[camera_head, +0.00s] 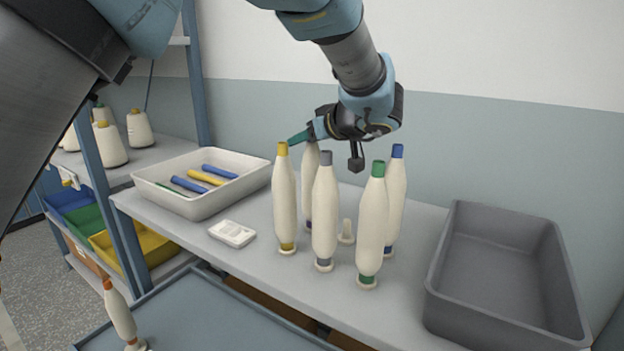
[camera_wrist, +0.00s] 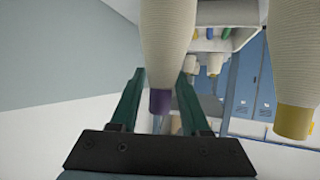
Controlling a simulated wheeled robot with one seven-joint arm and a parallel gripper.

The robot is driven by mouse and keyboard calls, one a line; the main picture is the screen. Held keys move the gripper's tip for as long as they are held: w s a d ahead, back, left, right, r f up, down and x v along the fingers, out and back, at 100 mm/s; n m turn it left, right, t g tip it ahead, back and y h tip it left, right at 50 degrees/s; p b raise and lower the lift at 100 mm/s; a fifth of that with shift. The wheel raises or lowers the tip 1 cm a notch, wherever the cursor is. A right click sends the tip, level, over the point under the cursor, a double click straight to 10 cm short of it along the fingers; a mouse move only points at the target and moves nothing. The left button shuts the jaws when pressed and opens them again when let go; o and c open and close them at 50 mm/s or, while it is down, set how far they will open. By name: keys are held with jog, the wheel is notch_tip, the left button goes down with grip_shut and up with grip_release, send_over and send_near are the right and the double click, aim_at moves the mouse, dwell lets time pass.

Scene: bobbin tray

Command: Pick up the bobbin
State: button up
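Several cream bobbins stand upright on the table. Their tips are yellow (camera_head: 285,195), grey (camera_head: 324,210), green (camera_head: 371,225), blue (camera_head: 396,200) and, at the back, purple. My gripper (camera_head: 297,137) reaches in from the right at the top of the purple-tipped bobbin. In the wrist view, the purple tip (camera_wrist: 160,102) shows between the two green fingers, which stand apart with slim gaps beside it. The yellow-tipped bobbin (camera_wrist: 296,110) is close by on the right there. Another bobbin with an orange tip (camera_head: 121,315) stands at lower left.
A bare peg (camera_head: 346,232) stands among the bobbins. A white tray (camera_head: 210,207) with blue and yellow rods and a small white box (camera_head: 232,233) are to the left. An empty grey bin (camera_head: 455,260) is at right. Shelves with cones (camera_head: 110,146) stand at far left.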

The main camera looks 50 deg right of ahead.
grip_shut()
dwell(1.1)
